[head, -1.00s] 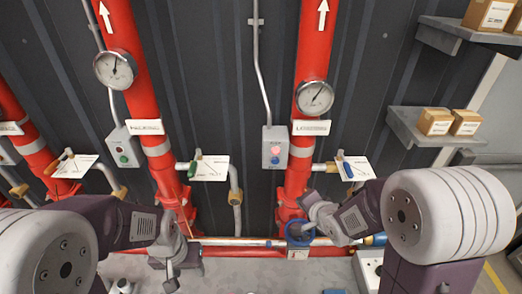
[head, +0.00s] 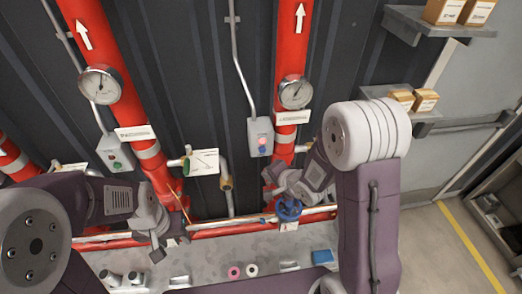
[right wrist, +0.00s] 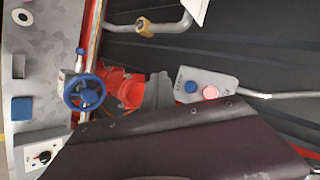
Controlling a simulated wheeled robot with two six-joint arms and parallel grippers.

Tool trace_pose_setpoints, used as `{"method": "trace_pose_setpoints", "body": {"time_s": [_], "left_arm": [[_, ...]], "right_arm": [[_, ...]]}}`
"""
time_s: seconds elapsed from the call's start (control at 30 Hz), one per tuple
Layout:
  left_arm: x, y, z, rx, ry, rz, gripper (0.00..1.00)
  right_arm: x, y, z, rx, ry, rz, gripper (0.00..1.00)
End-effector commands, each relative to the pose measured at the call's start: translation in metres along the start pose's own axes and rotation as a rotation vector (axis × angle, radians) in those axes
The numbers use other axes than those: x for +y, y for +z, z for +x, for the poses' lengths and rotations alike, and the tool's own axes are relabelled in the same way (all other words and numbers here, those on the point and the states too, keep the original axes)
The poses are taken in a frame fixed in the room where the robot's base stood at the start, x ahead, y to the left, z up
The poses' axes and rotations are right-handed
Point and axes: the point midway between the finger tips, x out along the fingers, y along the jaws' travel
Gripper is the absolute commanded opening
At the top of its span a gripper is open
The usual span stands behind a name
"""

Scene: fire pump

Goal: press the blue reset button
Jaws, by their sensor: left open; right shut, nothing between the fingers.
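The blue reset button (head: 262,150) is on a small grey box (head: 252,137), below a lit pink button (head: 262,140). In the right wrist view the blue button (right wrist: 191,86) shows unobstructed beside the pink one (right wrist: 210,92). My right gripper (head: 269,179) is shut and empty, below the box and apart from the button. Its grey tip (right wrist: 158,80) is left of the box in the right wrist view. My left gripper (head: 158,252) is open, low at the left above the bench, far from the button.
A blue handwheel (head: 288,208) is close below my right gripper. Red pipes with gauges (head: 101,84) rise along the dark wall. Another button box (head: 115,153) is at the left. A grey bench (head: 208,262) holds several small items. Shelves with cartons (head: 425,100) are at the right.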

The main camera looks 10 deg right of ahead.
Motion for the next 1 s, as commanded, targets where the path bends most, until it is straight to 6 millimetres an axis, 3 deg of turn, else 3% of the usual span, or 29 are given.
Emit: {"method": "trace_pose_setpoints", "body": {"time_s": [0.5, 1.0], "left_arm": [[0.000, -0.002, -0.020, 0.000, 0.000, 0.000, 0.49], [0.000, -0.002, -0.021, 0.000, 0.000, 0.000, 0.49]], "right_arm": [[-0.035, -0.035, 0.045, 0.000, 0.002, 0.000, 0.00], [-0.037, -0.038, 0.052, 0.001, 0.001, 0.000, 0.00]]}}
